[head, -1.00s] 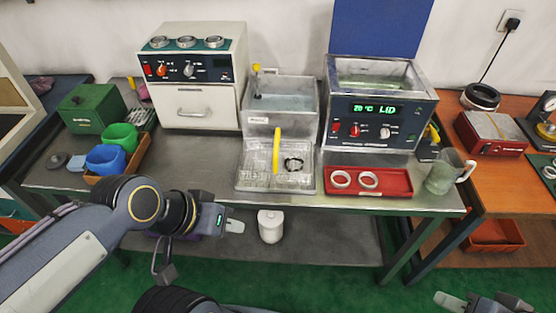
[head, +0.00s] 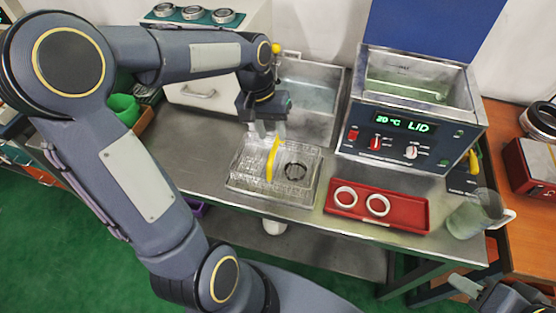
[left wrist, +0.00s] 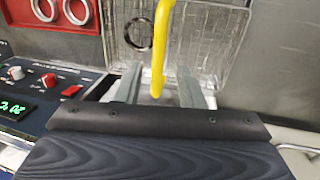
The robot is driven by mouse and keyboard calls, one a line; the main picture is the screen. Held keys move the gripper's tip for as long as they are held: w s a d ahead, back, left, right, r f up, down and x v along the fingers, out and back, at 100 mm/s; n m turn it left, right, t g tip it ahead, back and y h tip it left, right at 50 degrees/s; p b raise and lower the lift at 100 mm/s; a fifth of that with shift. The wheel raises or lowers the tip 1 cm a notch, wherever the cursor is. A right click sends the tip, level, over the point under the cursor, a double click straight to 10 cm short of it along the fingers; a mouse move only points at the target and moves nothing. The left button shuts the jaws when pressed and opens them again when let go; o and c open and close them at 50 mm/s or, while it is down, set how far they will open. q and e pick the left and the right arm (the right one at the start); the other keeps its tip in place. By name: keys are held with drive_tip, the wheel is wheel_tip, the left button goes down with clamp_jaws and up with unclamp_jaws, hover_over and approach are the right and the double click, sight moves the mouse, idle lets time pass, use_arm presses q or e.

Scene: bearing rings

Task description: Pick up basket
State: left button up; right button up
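The basket (head: 245,176) is a clear wire-mesh tray with a tall yellow handle (head: 272,160), and it sits on the steel bench. A dark ring (head: 296,172) lies in it, right of the handle. My left gripper (head: 269,130) is above the basket at the top of the handle, pointing down. In the left wrist view its two fingers (left wrist: 158,90) are apart, and the yellow handle (left wrist: 160,48) shows between them, with no visible grip on it. My right gripper (head: 492,290) is at the lower right corner, fingers apart and empty, away from the basket.
A steel bath (head: 308,92) stands behind the basket. A heated bath with a lit display (head: 408,124) stands to its right. A red tray (head: 405,212) with two white rings and a clear jug (head: 470,215) are on the right of the bench. My left arm covers the left side.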

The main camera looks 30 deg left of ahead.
sight(276, 142)
use_arm(q)
drive_tip(key=f, duration=0.2)
drive_tip(key=d+f, duration=0.1)
drive_tip(key=f, duration=0.2)
drive_tip(key=shift+w+d, duration=0.1)
drive_tip(key=shift+w, duration=0.1)
clamp_jaws()
drive_tip(key=shift+r, duration=0.1)
idle(1.0)
